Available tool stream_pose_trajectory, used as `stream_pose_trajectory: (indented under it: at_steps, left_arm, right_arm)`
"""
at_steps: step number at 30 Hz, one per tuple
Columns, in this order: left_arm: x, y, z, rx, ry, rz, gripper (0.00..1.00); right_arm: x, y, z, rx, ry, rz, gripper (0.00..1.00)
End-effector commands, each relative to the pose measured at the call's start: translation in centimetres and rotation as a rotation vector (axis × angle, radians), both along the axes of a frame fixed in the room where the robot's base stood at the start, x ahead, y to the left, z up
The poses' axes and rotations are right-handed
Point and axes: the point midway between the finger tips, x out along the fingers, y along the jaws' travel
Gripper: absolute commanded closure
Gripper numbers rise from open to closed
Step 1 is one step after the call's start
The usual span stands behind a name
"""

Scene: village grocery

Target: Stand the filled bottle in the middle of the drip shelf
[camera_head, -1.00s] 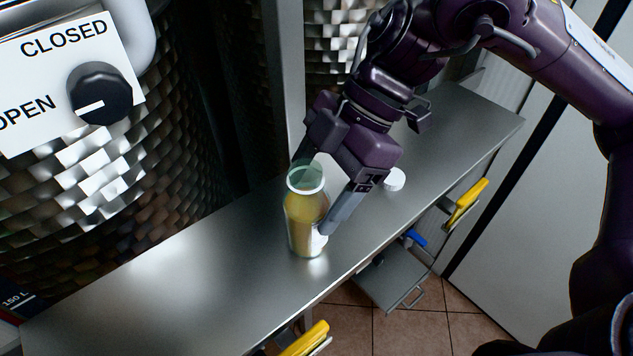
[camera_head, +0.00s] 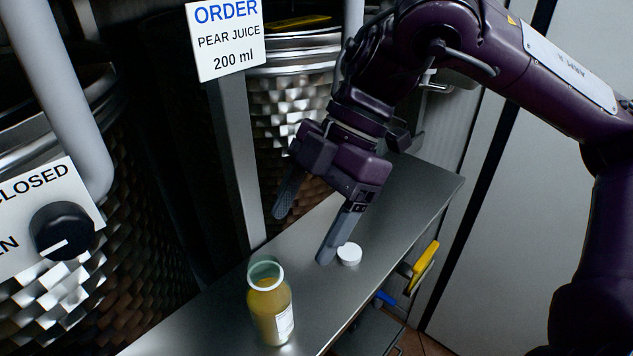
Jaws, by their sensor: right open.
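The bottle (camera_head: 268,318) holds yellow-amber juice and has a pale label and an open, greenish clear neck. It stands upright on the long steel shelf (camera_head: 392,205), at the lower middle of the head view. My right gripper (camera_head: 303,236) is open and empty, with its two fingers pointing down. It is above and behind the bottle in the picture, apart from it. The bottle's lowest edge is close to the frame's bottom. My left gripper is not in view.
A white cap (camera_head: 349,254) lies on the shelf right of the bottle. Patterned steel tanks stand behind, and a dark knob (camera_head: 62,231) is at left. An order sign (camera_head: 226,38) reads pear juice 200 ml. A yellow handle (camera_head: 425,263) sits beyond the shelf's front edge.

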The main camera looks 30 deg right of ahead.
Motion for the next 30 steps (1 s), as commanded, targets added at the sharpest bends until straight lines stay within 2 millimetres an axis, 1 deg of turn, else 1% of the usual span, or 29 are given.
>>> stream_pose_trajectory:
  at_steps: [1, 7, 30]
  left_arm:
    - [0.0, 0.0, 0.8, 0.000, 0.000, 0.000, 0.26]
    - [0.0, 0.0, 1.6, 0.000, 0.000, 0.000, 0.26]
    - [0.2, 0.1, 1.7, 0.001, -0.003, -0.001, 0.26]
  right_arm:
    - [0.1, -0.4, 1.0, -0.002, -0.003, -0.003, 0.26]
    - [0.2, -1.3, 2.1, -0.001, -0.001, -0.002, 0.26]
    - [0.2, -1.5, 2.2, 0.000, 0.001, 0.000, 0.26]
